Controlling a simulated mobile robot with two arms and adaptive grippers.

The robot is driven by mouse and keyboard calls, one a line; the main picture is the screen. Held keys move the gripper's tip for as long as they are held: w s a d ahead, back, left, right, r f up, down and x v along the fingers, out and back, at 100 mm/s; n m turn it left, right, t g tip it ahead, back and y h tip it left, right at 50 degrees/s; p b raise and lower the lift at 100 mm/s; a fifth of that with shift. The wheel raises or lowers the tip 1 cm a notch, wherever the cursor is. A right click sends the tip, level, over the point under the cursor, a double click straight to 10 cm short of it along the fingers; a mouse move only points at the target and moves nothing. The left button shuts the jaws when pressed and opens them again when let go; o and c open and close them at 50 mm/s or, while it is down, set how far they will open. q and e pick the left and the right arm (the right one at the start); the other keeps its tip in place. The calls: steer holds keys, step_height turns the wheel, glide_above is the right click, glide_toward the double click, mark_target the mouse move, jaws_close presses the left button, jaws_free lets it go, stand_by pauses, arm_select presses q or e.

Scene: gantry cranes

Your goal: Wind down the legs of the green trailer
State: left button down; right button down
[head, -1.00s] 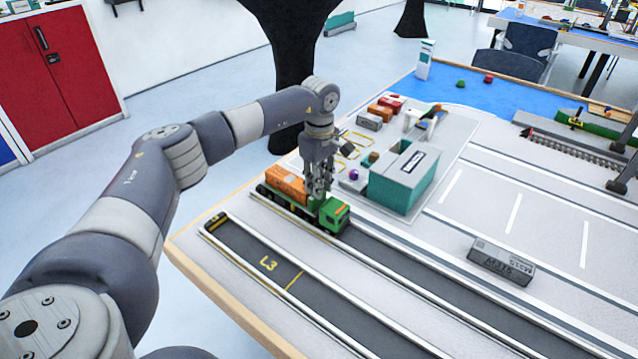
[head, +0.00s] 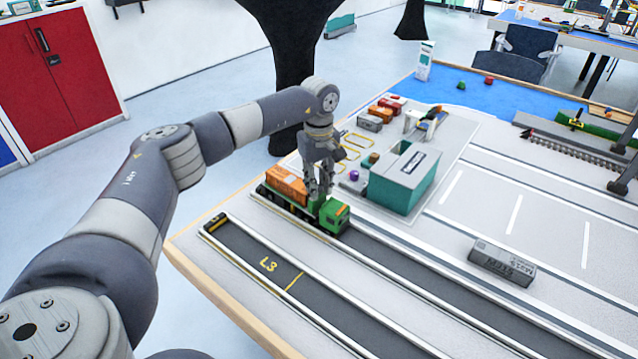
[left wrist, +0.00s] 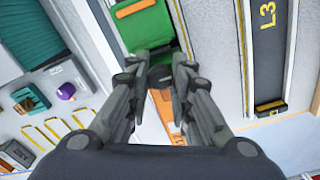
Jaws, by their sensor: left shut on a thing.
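The green truck (head: 334,215) stands in a lane at the near left of the table, its cab facing right. The green trailer (head: 290,205) behind the cab carries an orange container (head: 287,184). My left gripper (head: 319,192) points down between the cab and the container. In the left wrist view its fingers (left wrist: 160,78) are shut on a small dark knob (left wrist: 160,74), with the green cab (left wrist: 149,28) above and the orange container (left wrist: 165,112) below. The trailer's legs are hidden. My right gripper is not in view.
A teal-sided building (head: 404,182) stands behind the truck, with a purple knob (head: 354,175) beside it. A grey container (head: 501,262) lies at the right. Lane L3 (head: 268,264) in front is empty. Small containers (head: 380,112) stand at the back.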

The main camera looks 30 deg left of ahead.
arm_select(q)
steer(key=shift+s+a+f, duration=0.1)
steer(key=shift+a+f, duration=0.1)
steer(key=shift+f, duration=0.05)
steer(key=c, duration=1.6)
jaws_free()
steer(key=shift+o, duration=1)
steer(key=shift+a+f, duration=0.1)
steer(key=shift+a, duration=0.05)
steer(key=shift+w+d+r, duration=0.2)
steer(key=shift+r, duration=0.5)
step_height(320, 180, up, 11)
steer(key=shift+f, duration=0.15)
steer(key=shift+a, duration=0.1)
